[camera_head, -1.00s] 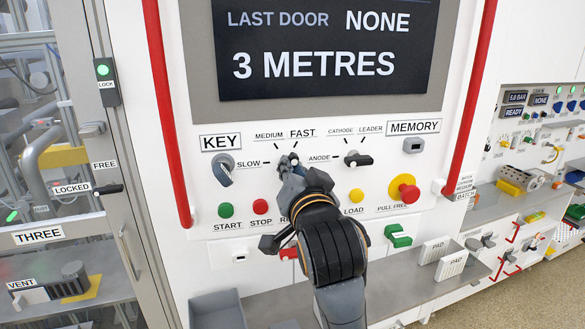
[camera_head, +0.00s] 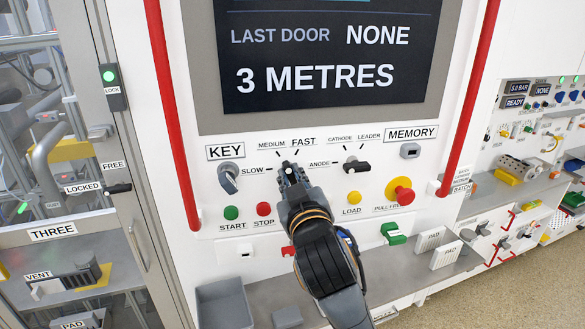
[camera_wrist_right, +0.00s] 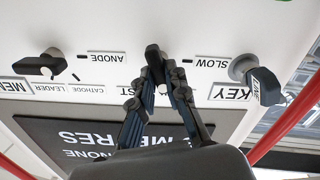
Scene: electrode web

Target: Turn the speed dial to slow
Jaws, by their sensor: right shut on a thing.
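The speed dial (camera_wrist_right: 153,54) is a small dark knob on the white panel, with SLOW, MEDIUM and FAST printed around it. In the head view my gripper hides most of it. My right gripper (camera_head: 290,172) is shut on the dial, with its fingers reaching up to it from below. In the right wrist view, which is upside down, the two fingers (camera_wrist_right: 157,72) meet at the knob. The SLOW label (camera_head: 252,170) is left of the dial and the FAST label (camera_head: 303,142) is above it. I cannot tell which mark the dial points to. My left gripper is not in view.
A KEY switch (camera_head: 229,175) is left of the dial and an anode selector (camera_head: 356,165) is right of it. START (camera_head: 231,213), STOP (camera_head: 264,209) and LOAD (camera_head: 354,197) buttons and a red pull knob (camera_head: 402,191) sit below. Red rails (camera_head: 172,120) flank the panel.

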